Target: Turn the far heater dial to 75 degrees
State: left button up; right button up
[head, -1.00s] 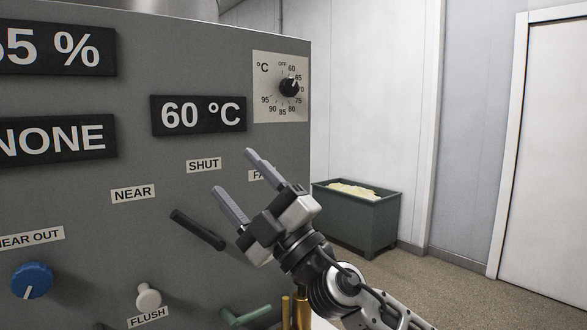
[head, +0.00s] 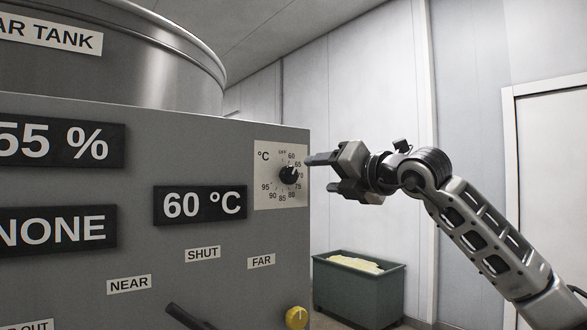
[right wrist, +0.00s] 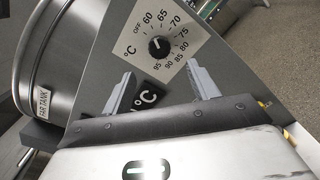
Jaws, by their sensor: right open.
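The far heater dial (head: 289,175) is a black round knob on a white square plate with marks from OFF and 60 round to 95. It also shows in the right wrist view (right wrist: 160,48). Its small white pointer mark seems to face about 60. The black display (head: 200,205) reads 60 °C. My right gripper (head: 319,174) is open and empty, just right of the dial plate in the head view. In the right wrist view its two fingers (right wrist: 163,88) stand apart below the dial, with a gap between them and the knob. My left gripper is out of view.
The grey panel (head: 150,150) also carries NONE and 55 % displays, a black lever (head: 187,317) and a yellow knob (head: 297,317). A steel tank (head: 150,60) rises behind it. A green bin (head: 355,288) stands on the floor to the right.

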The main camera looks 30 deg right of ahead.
aim_at(292, 175)
jog(key=w+p, duration=0.1)
jog(key=w, duration=0.2)
jog(key=w+p, duration=0.1)
jog(key=w, duration=0.2)
jog(key=w+a+p, duration=0.1)
jog(key=w+p, duration=0.1)
jog(key=w, duration=0.1)
jog(key=shift+w+r, duration=0.15)
jog(key=shift+w, duration=0.55)
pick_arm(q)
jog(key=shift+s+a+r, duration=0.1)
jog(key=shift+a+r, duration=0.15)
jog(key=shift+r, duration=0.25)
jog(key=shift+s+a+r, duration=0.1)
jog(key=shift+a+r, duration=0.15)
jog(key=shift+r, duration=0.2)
pick_arm(e)
jog(key=c, duration=1)
